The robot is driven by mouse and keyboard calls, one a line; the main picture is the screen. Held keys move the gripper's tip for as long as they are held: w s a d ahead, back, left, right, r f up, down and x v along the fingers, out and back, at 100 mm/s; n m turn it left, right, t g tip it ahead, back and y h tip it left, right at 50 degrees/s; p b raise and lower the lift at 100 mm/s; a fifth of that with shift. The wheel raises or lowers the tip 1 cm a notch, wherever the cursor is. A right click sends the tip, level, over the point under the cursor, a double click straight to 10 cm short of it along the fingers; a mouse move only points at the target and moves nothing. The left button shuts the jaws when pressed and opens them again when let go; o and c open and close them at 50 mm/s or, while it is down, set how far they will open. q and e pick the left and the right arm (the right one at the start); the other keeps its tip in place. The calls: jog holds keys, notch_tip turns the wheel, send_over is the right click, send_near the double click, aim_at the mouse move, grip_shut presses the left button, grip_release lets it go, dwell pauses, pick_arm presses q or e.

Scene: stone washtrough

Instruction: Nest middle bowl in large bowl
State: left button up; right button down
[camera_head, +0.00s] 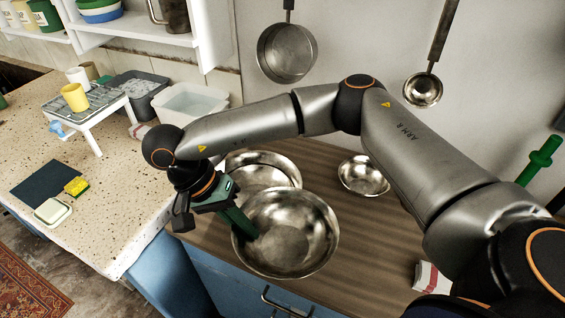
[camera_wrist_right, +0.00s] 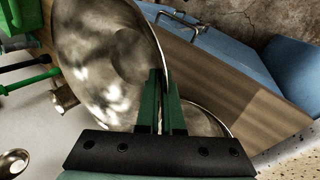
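My right gripper (camera_head: 243,228) reaches down at the left side of a shiny metal bowl, which I take for the middle bowl (camera_head: 300,235). In the right wrist view the green fingers (camera_wrist_right: 163,100) are close together with this bowl's rim (camera_wrist_right: 115,65) between them. The bowl looks slightly tilted and raised, but its height above the counter is hard to judge. Behind it is another metal bowl, which I take for the large bowl (camera_head: 262,165); the front bowl hides part of it. Its rim (camera_wrist_right: 215,122) shows behind the fingers. My left gripper is out of view.
A small metal bowl (camera_head: 364,176) stands at the right on the wooden counter (camera_head: 350,255). A pan (camera_head: 286,52) and a ladle (camera_head: 423,90) hang on the wall. A white tub (camera_head: 190,103), a rack and a sponge (camera_head: 76,186) are at the left. A cloth (camera_head: 431,278) lies at the right.

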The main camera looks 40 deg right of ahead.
jog(key=w+d+m+t+y, duration=0.1)
jog(key=w+d+m+y, duration=0.1)
jog(key=m, duration=0.7)
jog(key=w+d+m+t+y, duration=0.1)
jog(key=m+y, duration=0.3)
jog(key=m, duration=0.5)
jog(key=w+d+m+t+y, duration=0.2)
jog(key=m+y, duration=0.2)
jog(key=m, duration=0.5)
jog(key=shift+w+d+r+m, duration=0.1)
jog(key=shift+w+d+m, duration=0.2)
jog(key=shift+w+d, duration=0.1)
pick_arm(q)
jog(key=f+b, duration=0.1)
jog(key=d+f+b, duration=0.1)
jog(key=b, duration=0.1)
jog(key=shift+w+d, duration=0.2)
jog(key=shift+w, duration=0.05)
pick_arm(e)
jog(key=w+d+f+m+t+h, duration=0.2)
jog(key=d+m+t, duration=0.2)
jog(key=d+m, duration=0.4)
jog(key=m, duration=0.2)
jog(key=shift+w+f+m+t+h, duration=0.15)
jog(key=shift+f+m+t+h, duration=0.15)
jog(key=shift+m+t, duration=0.1)
